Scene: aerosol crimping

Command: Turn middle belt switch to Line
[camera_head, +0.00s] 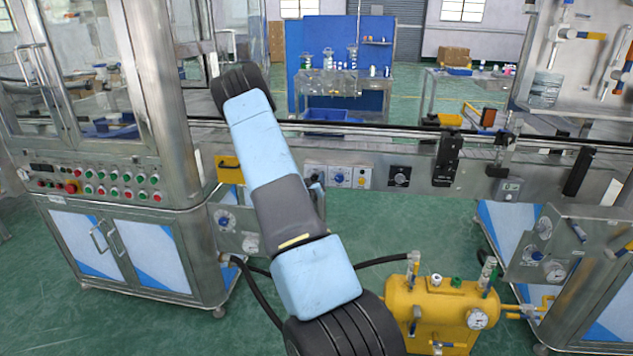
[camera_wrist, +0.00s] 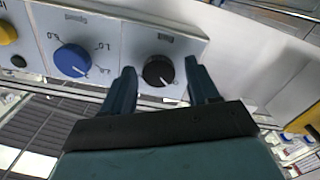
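In the wrist view a grey control panel (camera_wrist: 115,45) appears tilted and fills the top. It carries a black rotary knob (camera_wrist: 158,71) with a white pointer mark, and a blue rotary knob (camera_wrist: 72,60) to its left. The labels are too small to read, so I cannot tell which is the middle belt switch. My gripper (camera_wrist: 160,82) is open, its two dark fingers on either side of the black knob; contact cannot be told.
A separate black knob plate (camera_head: 399,177) is further right under the conveyor (camera_head: 400,142). A steel cabinet with several buttons (camera_head: 95,180) stands left. A yellow tank (camera_head: 440,305) with gauges and hoses stands on the floor in front. Green floor (camera_head: 400,218) lies open between.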

